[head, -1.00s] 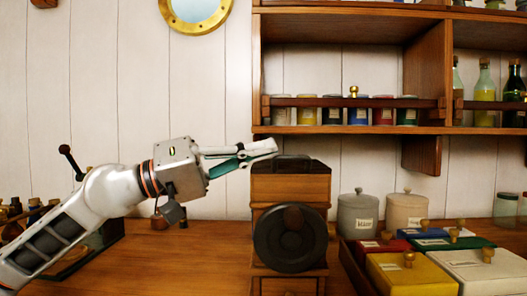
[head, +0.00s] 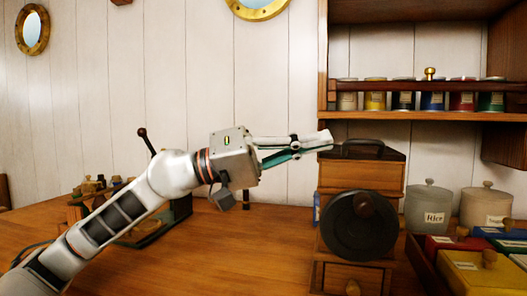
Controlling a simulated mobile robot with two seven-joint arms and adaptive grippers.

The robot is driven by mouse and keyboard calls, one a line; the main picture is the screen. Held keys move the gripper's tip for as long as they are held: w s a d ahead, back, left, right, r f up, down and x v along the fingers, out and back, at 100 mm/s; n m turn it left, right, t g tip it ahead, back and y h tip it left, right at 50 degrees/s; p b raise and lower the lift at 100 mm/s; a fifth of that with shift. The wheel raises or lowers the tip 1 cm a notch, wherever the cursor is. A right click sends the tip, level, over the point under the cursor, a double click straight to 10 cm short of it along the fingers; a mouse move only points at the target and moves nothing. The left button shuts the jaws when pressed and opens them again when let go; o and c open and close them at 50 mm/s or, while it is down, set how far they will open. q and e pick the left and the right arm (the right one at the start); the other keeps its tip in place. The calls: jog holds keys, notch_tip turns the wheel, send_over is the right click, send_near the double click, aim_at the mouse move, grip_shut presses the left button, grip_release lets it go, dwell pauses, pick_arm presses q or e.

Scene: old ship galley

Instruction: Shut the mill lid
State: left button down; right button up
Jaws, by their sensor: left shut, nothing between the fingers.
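The mill (head: 361,178) is a wooden box with a big black wheel on its front, standing on the wooden counter. Its dark lid (head: 388,155) appears to lie flat on top, with a black curved handle (head: 360,143) on it; whether a thin gap remains under it I cannot tell. My left gripper (head: 327,139) comes in from the left with its fingers shut and empty. Its tips are at the left end of the lid, at about the height of the handle; I cannot tell whether they touch. My right gripper is out of view.
Grey and beige jars (head: 429,207) and a tray of coloured boxes (head: 474,273) stand right of the mill. A shelf with tins (head: 404,96) hangs behind. Small items (head: 97,186) lie behind my left arm. The counter's front left is clear.

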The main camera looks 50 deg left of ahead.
pick_arm(q)
jog(key=v, duration=0.9)
jog(key=shift+r, duration=0.25)
jog(key=shift+a, duration=0.15)
